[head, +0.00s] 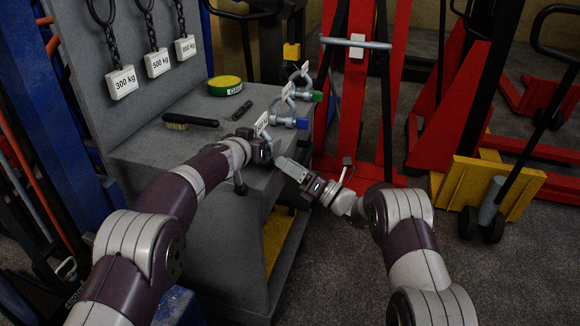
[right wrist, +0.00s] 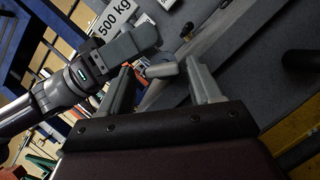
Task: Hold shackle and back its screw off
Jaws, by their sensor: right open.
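Three grey shackles with white tags stand along the right edge of the grey bench. The nearest shackle (head: 270,118) has a blue screw end (head: 302,123); the middle shackle (head: 289,95) has a green one, and the far shackle (head: 301,76) stands behind. My left gripper (head: 262,151) is at the bench's front corner, just below the nearest shackle; its grip is hidden. My right gripper (head: 288,168) is open, below and right of it. In the right wrist view a short grey cylinder (right wrist: 162,70) shows between its open fingers, with my left gripper (right wrist: 132,45) close beside; I cannot tell whether they touch.
A wire brush (head: 188,121), a dark small tool (head: 242,110) and a green-yellow tin (head: 225,85) lie on the bench (head: 150,148). Chain tags (head: 122,82) hang on the back panel. A red trolley frame (head: 345,150) stands right of the bench. The floor at front right is open.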

